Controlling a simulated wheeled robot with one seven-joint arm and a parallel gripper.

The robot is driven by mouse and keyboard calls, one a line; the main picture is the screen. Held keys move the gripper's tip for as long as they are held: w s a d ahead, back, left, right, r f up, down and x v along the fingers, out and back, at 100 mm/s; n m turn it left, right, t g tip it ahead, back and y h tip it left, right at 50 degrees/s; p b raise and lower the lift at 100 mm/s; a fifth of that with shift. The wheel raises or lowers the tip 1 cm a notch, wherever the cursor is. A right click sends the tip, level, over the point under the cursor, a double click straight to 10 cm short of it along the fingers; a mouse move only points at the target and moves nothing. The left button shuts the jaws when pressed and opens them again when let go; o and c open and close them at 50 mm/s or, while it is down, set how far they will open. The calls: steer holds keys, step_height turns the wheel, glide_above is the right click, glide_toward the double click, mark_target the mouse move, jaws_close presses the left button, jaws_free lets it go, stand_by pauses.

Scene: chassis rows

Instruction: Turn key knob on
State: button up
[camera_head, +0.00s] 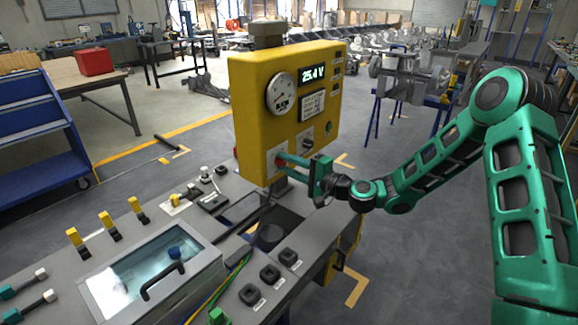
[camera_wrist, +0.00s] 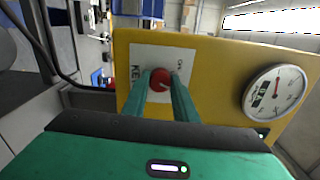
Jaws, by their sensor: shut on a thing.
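The key knob (camera_wrist: 159,79) is a small red round knob on a white plate (camera_wrist: 148,60) on the front of the yellow box (camera_head: 243,130). In the wrist view, "KEY" is printed on one side of the knob and what looks like "ON" on the other. My gripper (camera_head: 281,160) reaches in from the right in the head view, at the box's lower left. Its two green fingers are shut on the knob, one on each side. In the head view the fingers mostly hide the knob, and its exact turn angle is unclear.
The box has a lit display (camera_head: 312,75) reading about 25.4 V and a round gauge (camera_head: 280,94). Another knob (camera_head: 305,143) is to the right of the key plate. A grey console (camera_head: 150,225) with yellow switches (camera_head: 106,220) and a glass-lidded case (camera_head: 150,275) stands in front.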

steer(key=shift+f+m, duration=0.1)
steer(key=shift+m, duration=0.6)
steer(key=o, duration=1.1)
steer(key=shift+w, duration=0.1)
steer(key=shift+c, duration=0.2)
steer(key=v, duration=1)
steer(key=shift+s+d, duration=0.25)
steer(key=shift+d, duration=0.1)
